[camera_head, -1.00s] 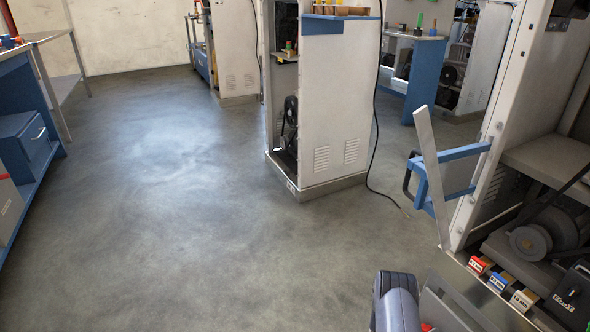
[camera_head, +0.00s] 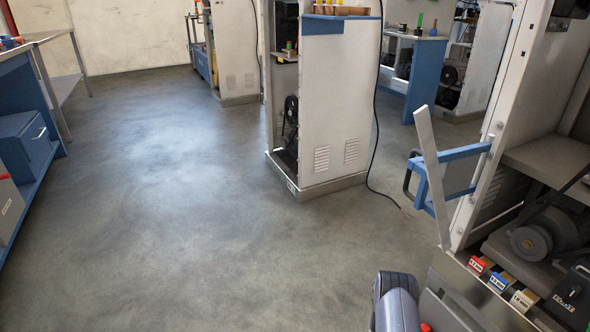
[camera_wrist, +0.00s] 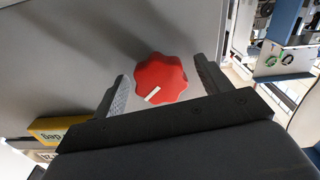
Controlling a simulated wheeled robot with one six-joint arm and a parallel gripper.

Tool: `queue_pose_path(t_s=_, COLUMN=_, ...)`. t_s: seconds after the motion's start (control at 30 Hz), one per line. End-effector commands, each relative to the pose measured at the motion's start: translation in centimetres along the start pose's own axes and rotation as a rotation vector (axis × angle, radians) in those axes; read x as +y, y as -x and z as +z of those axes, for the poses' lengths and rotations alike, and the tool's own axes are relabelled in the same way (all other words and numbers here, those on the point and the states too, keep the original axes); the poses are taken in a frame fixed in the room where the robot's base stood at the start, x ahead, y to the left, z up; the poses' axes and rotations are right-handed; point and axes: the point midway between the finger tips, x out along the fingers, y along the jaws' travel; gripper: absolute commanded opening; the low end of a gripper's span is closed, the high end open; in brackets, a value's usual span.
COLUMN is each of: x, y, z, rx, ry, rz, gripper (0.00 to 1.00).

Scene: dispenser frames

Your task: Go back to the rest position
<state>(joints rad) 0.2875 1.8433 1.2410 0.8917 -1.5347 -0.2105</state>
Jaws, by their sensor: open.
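My gripper (camera_wrist: 160,90) shows in the wrist view, its two dark fingers spread apart. A red scalloped knob (camera_wrist: 160,78) with a white mark sits on a grey panel (camera_wrist: 60,60), in the gap between the fingers as seen from the wrist. I cannot tell how far the fingertips are from it, but nothing is clamped. In the head view part of my arm (camera_head: 396,300) shows at the bottom, with a small bit of red beside it; the gripper itself is hidden there.
An open machine cabinet (camera_head: 490,180) stands at right, with a blue bracket (camera_head: 452,154) and slanted metal bar (camera_head: 432,170) projecting. Coloured labelled blocks (camera_head: 498,281) line its lower edge. Another white cabinet (camera_head: 335,110) stands mid-floor. A blue workbench (camera_head: 30,150) is at left. The floor between is clear.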

Motion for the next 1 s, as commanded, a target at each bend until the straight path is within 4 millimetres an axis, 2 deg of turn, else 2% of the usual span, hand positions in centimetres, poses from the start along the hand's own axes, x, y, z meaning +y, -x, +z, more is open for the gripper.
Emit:
queue_pose_path(t_s=0.2, x=-0.02, y=0.01, z=0.00, rx=0.000, ry=-0.145, rz=0.000, gripper=0.73)
queue_pose_path(t_s=0.4, x=-0.03, y=0.01, z=0.00, rx=0.000, ry=-0.215, rz=0.000, gripper=0.73)
queue_pose_path(t_s=0.83, x=-0.08, y=0.01, z=-0.05, rx=0.000, ry=-0.228, rz=-0.001, gripper=0.73)
queue_pose_path(t_s=1.0, x=-0.71, y=0.04, z=-0.57, rx=0.000, ry=-0.233, rz=-0.015, gripper=0.73)
